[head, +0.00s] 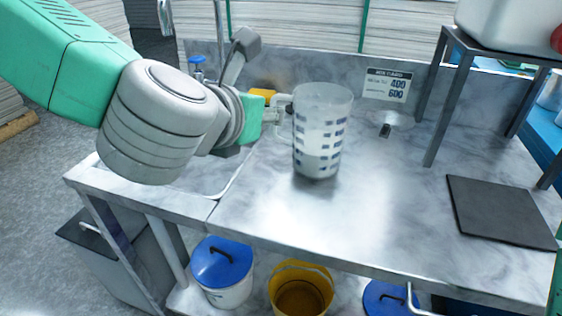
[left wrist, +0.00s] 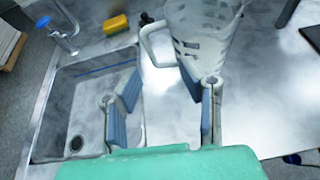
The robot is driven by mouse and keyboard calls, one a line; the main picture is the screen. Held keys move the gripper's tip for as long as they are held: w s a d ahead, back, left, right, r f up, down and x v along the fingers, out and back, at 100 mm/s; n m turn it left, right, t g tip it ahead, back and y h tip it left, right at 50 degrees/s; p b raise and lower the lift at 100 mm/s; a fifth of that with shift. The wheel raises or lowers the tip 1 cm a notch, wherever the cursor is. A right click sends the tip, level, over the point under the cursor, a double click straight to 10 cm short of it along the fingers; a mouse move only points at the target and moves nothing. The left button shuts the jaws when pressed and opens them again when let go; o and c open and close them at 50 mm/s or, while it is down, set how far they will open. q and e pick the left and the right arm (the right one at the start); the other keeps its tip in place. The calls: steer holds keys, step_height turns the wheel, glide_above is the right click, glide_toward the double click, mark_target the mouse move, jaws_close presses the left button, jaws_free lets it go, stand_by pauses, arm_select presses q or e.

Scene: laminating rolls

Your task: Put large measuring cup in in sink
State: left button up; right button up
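The large measuring cup (head: 320,130), translucent with blue markings, stands upright on the metal counter, right of the sink. Its handle (head: 284,115) points left toward my left gripper (head: 272,117). In the left wrist view the cup (left wrist: 212,35) is at the top, with its white handle (left wrist: 145,42) just beyond the fingers. My left gripper (left wrist: 148,90) is open there, its two fingers spread and nothing between them that I can make out. The sink (left wrist: 62,115) with its drain lies at the left of the wrist view. In the head view my left arm hides most of it. My right gripper is not seen.
A tap (left wrist: 66,38) and yellow sponge (left wrist: 116,25) are behind the sink. A price sign (head: 387,86) stands at the back. A dark board (head: 500,211) and a raised rack (head: 437,110) are at right. The counter's middle is clear. Buckets (head: 222,268) stand below.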

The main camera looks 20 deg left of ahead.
arm_select(q)
glide_above(274, 134)
steer(key=shift+n+y, duration=0.4)
steer(key=f, duration=0.5)
steer(key=shift+w+f, duration=0.35)
steer(key=shift+a, duration=0.1)
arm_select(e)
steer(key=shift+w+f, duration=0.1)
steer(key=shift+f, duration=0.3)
arm_select(q)
steer(key=shift+r, duration=0.15)
jaws_close()
